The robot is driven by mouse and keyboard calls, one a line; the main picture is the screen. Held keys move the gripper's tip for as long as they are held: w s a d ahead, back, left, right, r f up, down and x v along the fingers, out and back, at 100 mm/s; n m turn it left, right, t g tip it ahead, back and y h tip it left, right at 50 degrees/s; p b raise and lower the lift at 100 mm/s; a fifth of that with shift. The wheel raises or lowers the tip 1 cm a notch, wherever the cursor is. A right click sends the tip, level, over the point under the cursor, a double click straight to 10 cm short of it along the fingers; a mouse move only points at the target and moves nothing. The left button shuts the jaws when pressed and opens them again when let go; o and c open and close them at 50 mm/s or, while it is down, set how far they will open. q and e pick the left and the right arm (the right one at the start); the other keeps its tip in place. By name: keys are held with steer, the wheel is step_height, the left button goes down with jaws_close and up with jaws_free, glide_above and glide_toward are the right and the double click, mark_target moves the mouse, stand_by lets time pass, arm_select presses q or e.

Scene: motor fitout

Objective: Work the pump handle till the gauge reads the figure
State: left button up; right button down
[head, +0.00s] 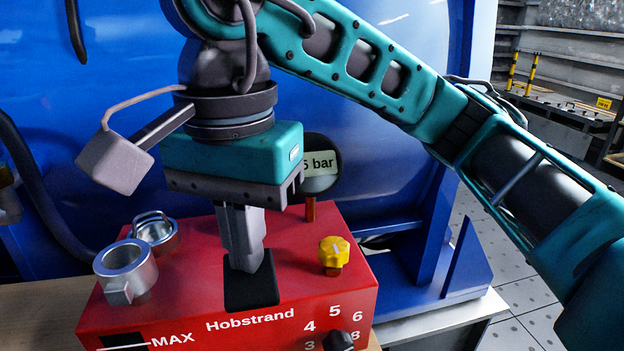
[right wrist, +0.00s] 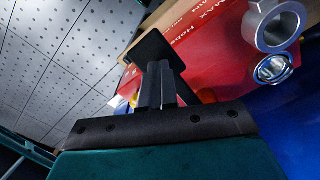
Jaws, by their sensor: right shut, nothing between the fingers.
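The red pump unit (head: 190,310), lettered "Hobstrand", stands on the bench in the head view. My right gripper (head: 243,268) is shut and empty, pointing down with its fingertips at a black square pad (head: 252,292) on the unit's top. The pad also shows at the fingertips in the right wrist view (right wrist: 152,48); I cannot tell whether they touch, or whether the pad is part of the pump handle. The round gauge (head: 318,184) behind is mostly hidden by my gripper; a label ending in "5 bar" shows, but no needle. My left gripper is not in view.
A yellow knob (head: 333,252) stands right of the pad. A black knob (head: 339,341) sits among numerals on the front. A metal ring fitting (head: 126,268) and a smaller metal cup (head: 156,232) are at the left. A large blue housing (head: 90,110) rises behind.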

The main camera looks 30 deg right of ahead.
steer(key=shift+r+p, duration=0.5)
steer(key=shift+r, duration=0.1)
arm_select(q)
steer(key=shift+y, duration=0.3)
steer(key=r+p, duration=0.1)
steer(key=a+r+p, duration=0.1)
steer(key=p, duration=0.1)
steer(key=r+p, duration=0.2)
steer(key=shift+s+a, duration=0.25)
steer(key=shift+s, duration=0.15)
arm_select(e)
step_height(320, 180, up, 7)
steer(key=shift+s+f, duration=0.2)
steer(key=shift+s, duration=0.2)
steer(key=shift+a, duration=0.1)
arm_select(q)
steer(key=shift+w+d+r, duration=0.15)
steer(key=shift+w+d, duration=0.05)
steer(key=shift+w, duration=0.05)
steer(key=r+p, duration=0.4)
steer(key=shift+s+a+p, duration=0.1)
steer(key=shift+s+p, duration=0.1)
steer(key=shift+p, duration=0.1)
arm_select(e)
step_height(320, 180, up, 5)
steer(key=shift+r, duration=0.1)
